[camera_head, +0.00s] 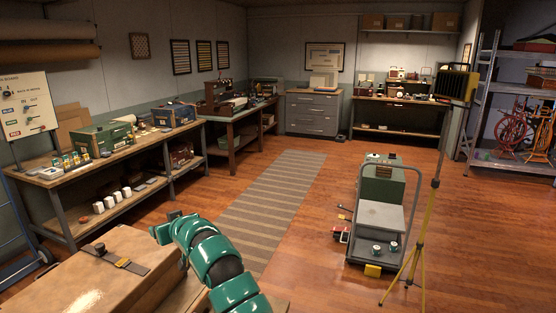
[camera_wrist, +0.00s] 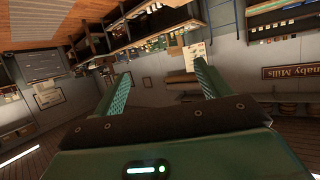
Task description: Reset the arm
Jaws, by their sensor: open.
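My green arm reaches in from the bottom of the head view. My gripper (camera_head: 168,228) is at the arm's far end, above the right part of a brown case-like box at the lower left. In the wrist view my gripper (camera_wrist: 163,78) shows two green fingers spread wide apart, with nothing between them. The wrist picture is turned over, with the room's shelves and walls seen beyond the fingers.
The brown box (camera_head: 75,268) has a dark strap on its lid. A workbench (camera_head: 60,180) with tools and boxes lines the left wall. A striped rug (camera_head: 270,205) lies mid-floor. A grey cart (camera_head: 380,217) and yellow tripod (camera_head: 426,210) stand at right. Wooden floor between is largely clear.

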